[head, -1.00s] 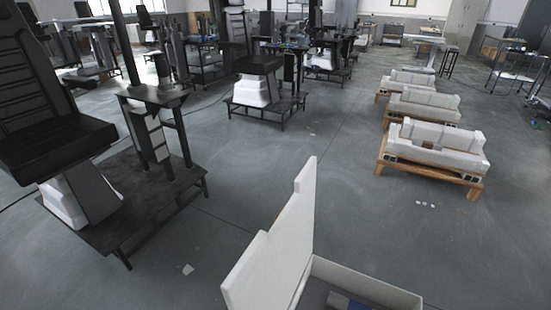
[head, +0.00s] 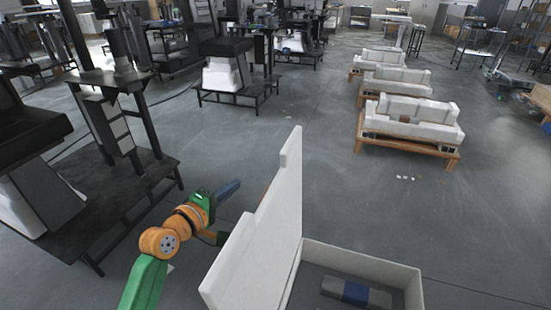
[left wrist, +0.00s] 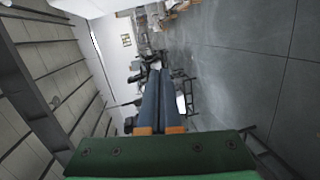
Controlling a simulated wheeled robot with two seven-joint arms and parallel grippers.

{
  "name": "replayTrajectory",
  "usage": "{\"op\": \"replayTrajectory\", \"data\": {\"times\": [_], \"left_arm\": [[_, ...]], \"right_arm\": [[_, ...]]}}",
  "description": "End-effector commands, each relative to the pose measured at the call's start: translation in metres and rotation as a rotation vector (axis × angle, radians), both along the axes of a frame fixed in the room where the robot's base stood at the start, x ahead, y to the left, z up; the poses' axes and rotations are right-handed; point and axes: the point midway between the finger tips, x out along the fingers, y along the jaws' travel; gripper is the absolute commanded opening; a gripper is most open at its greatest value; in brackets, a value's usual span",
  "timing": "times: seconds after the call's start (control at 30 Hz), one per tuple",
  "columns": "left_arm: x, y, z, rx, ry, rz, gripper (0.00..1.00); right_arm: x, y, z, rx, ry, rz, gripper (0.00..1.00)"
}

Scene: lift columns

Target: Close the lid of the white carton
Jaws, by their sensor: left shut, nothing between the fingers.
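The white carton (head: 370,262) stands at the bottom right of the head view, its lid (head: 262,235) standing open and upright along its left side. A grey item with a blue band (head: 355,292) lies inside the carton. My left gripper (head: 230,188) is left of the lid, apart from it, with its blue fingers together and nothing between them. The fingers also show shut in the left wrist view (left wrist: 161,100). The carton is not seen in the left wrist view. My right gripper is in neither view.
Wooden pallets with white foam blocks (head: 410,125) stand at the back right.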

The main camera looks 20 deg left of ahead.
Motion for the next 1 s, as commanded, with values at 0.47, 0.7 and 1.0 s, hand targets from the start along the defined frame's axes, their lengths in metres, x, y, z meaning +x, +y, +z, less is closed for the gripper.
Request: {"op": "replayTrajectory", "data": {"times": [0.47,0.7,1.0], "left_arm": [[0.026,-0.033,0.089,-0.178,-0.172,-0.090,0.00],[0.077,-0.048,0.089,-0.176,-0.172,-0.090,0.00],[0.078,-0.085,0.091,-0.173,-0.169,-0.091,0.00]], "right_arm": [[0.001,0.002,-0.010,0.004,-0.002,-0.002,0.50],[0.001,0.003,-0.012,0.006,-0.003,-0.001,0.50],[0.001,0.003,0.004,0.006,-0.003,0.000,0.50]]}}
